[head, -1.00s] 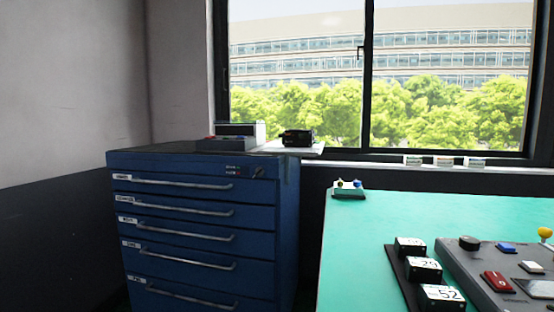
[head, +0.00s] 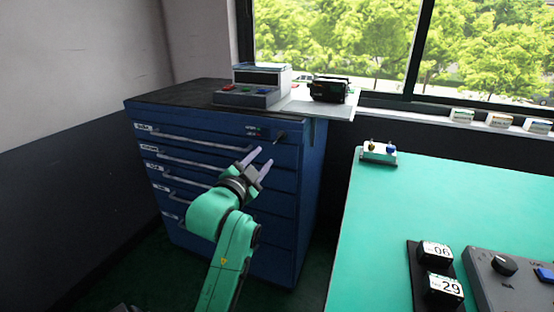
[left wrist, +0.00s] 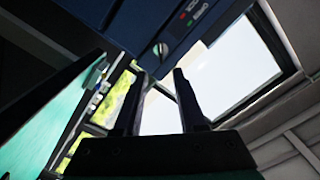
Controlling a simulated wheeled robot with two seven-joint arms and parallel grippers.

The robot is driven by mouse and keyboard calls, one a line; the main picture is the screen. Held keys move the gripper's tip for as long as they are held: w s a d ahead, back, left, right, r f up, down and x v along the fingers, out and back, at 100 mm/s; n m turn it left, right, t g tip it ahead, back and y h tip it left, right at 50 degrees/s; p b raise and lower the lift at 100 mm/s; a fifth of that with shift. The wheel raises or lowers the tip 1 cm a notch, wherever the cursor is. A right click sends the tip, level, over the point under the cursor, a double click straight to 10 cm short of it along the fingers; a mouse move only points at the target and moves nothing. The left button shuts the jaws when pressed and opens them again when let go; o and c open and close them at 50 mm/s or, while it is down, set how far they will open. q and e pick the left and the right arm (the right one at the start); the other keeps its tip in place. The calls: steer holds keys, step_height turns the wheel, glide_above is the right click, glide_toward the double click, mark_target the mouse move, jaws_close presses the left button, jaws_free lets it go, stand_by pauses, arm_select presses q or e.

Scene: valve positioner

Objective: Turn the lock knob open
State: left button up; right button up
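The lock knob (head: 280,136) is a small dark knob at the upper right of the blue drawer cabinet's front (head: 290,215), beside small green and red marks (head: 254,131). In the left wrist view the knob (left wrist: 160,50) shows as a small light shape just beyond the fingertips. My left gripper (head: 258,161) is open and empty, in front of the cabinet, below and left of the knob in the head view. Its two fingers (left wrist: 161,76) point toward the cabinet front with a gap between them and do not touch the knob. My right gripper is not in view.
On the cabinet top stand a grey box with coloured buttons (head: 250,95) and a black device (head: 330,89) on a white shelf. A green table (head: 455,205) at right holds a small toggle block (head: 379,153), number blocks (head: 440,288) and a grey control panel (head: 490,268).

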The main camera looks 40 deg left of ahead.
mark_target(278, 140)
arm_select(q)
steer(key=x, duration=1)
steer(key=shift+w+a+r, duration=0.1)
steer(key=shift+w+r, duration=0.05)
steer(key=shift+w, duration=0.05)
jaws_close()
